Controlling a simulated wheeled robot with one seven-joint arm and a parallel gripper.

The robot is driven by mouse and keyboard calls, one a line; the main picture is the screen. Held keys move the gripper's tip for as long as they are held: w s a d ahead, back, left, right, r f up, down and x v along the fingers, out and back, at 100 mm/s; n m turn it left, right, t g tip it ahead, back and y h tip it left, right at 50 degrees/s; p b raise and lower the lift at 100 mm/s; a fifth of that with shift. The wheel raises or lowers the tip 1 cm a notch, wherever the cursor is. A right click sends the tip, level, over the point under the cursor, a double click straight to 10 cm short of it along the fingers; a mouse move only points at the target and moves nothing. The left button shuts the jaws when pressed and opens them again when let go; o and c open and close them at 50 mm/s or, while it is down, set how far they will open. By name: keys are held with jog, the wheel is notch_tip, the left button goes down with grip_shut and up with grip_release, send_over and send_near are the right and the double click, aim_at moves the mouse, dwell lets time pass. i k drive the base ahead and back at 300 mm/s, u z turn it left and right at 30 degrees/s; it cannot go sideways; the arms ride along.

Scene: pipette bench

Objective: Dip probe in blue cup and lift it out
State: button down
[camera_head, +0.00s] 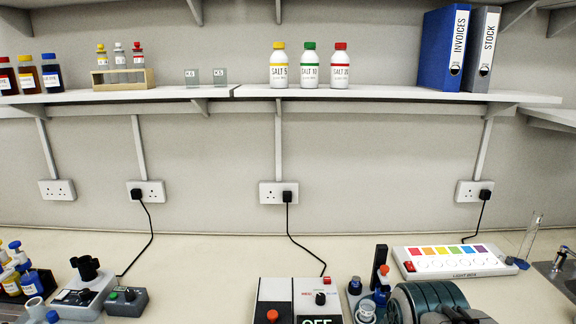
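I cannot make out the probe for certain. A small clear cup (366,309) with a bluish tint sits at the bottom edge, right of centre, beside a dark upright stand (379,264) with an orange-red knob. Small blue-and-clear vessels (38,308) also show at the bottom left, cut off by the frame. I cannot tell which of these is the blue cup.
A white box with an OFF display (320,320) stands at the bottom centre. A dark green ridged drum-like thing (430,296) is to its right. A light box (452,263) lies behind, with a clear cylinder (531,236) beside it. The bench's back middle (215,262) is mostly clear.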

aim_at(382, 271)
jog(key=k, duration=1.2)
jog(key=z, duration=0.6)
jog(key=i, duration=1.4)
jog(key=u, duration=0.6)
